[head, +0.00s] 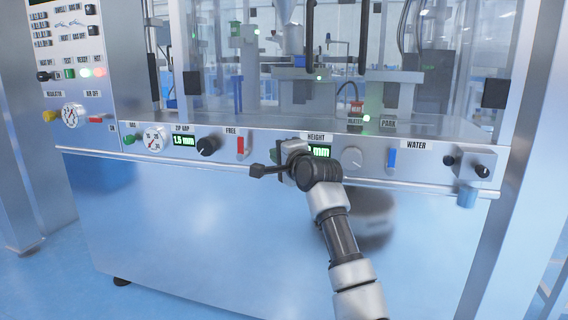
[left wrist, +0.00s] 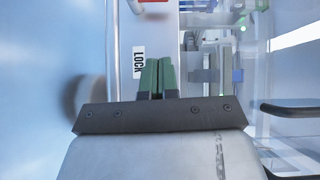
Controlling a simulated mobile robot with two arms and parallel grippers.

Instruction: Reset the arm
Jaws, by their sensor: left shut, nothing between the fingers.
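The wrist partly covers the green HEIGHT display (head: 321,151). In the left wrist view the two green-padded fingers (left wrist: 157,77) are together, with nothing between them. A LOCK label (left wrist: 138,61) shows just left of the fingers there. I cannot tell whether the gripper touches the panel. My right gripper is not in view.
The steel machine carries a red FREE switch (head: 240,147), a blue WATER switch (head: 391,160) and a black knob (head: 207,146). A rail (head: 120,158) runs below the panel. A control cabinet (head: 110,50) stands at left. The blue floor (head: 45,285) is clear at lower left.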

